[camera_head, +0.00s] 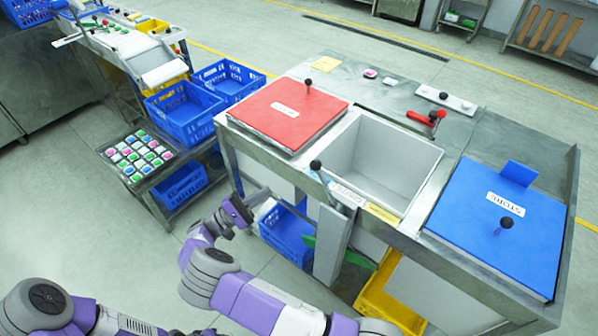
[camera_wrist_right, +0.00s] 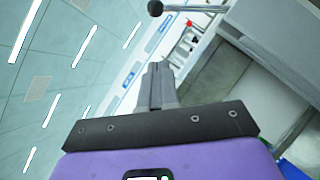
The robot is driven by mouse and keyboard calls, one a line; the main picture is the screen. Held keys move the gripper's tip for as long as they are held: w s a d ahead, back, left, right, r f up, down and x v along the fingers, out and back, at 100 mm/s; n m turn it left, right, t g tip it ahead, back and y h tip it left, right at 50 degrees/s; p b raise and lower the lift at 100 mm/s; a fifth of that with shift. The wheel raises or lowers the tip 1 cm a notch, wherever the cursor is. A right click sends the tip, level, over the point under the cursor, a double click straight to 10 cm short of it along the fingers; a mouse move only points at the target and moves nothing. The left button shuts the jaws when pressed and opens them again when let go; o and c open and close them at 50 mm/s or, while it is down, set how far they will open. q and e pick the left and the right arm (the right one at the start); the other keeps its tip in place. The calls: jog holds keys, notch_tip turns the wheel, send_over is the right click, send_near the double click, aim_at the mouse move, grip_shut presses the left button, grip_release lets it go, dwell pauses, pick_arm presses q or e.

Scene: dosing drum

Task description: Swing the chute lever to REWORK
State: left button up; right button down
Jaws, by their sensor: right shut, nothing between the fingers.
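The chute lever has a black ball knob (camera_head: 316,165) at the front edge of the bench, left of the open grey bin. In the right wrist view the knob (camera_wrist_right: 155,8) sits at the top edge, on a thin pale rod running right. A grey chute panel (camera_head: 333,243) hangs below the bench front. A pale label (camera_head: 344,190) lies beside the lever; its print is too small to read. My right gripper (camera_head: 266,194) is shut and empty, left of the knob and apart from it. Its closed fingers (camera_wrist_right: 158,72) point towards the knob. My left gripper is not in view.
A blue crate (camera_head: 288,236) and a yellow crate (camera_head: 388,296) stand below the bench. A red lid (camera_head: 290,112) and a blue STORE lid (camera_head: 500,222) flank the open bin (camera_head: 382,158). A low stand with colored pieces (camera_head: 138,156) is left.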

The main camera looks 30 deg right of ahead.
jog(key=s+r+x, duration=0.1)
jog(key=s+x, duration=0.1)
jog(key=x, duration=1)
jog(key=shift+r, duration=0.35)
jog(key=shift+s+a+r, duration=0.1)
jog(key=shift+a, duration=0.1)
